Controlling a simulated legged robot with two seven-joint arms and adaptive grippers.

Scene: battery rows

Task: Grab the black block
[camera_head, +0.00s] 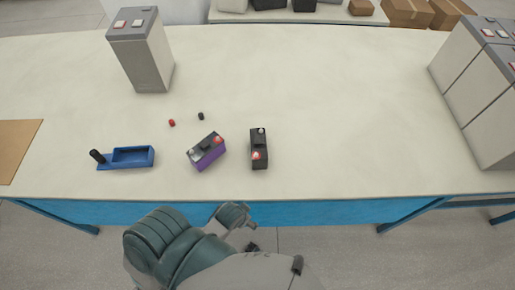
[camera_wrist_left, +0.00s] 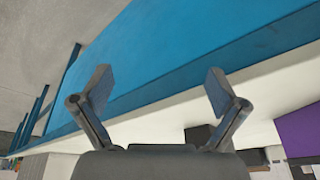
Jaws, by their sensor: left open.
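The black block (camera_head: 259,150) stands on the table near its front edge, with a red and a pale terminal on top. A purple block (camera_head: 208,155) with a dark top stands tilted in angle just left of it, apart from it. In the left wrist view my left gripper (camera_wrist_left: 160,85) is open and empty, below the level of the tabletop at the table's blue front. A dark block, seemingly the black block (camera_wrist_left: 196,134), shows beyond one finger, partly hidden. The purple block (camera_wrist_left: 300,130) is at the right edge there. My right gripper is not in view.
A blue tray (camera_head: 118,166) with a black cylinder (camera_head: 97,156) lies left of the purple block. Small red (camera_head: 172,122) and black (camera_head: 201,116) caps lie behind. Tall grey batteries stand back left (camera_head: 146,60) and right (camera_head: 483,100). The table's middle right is clear.

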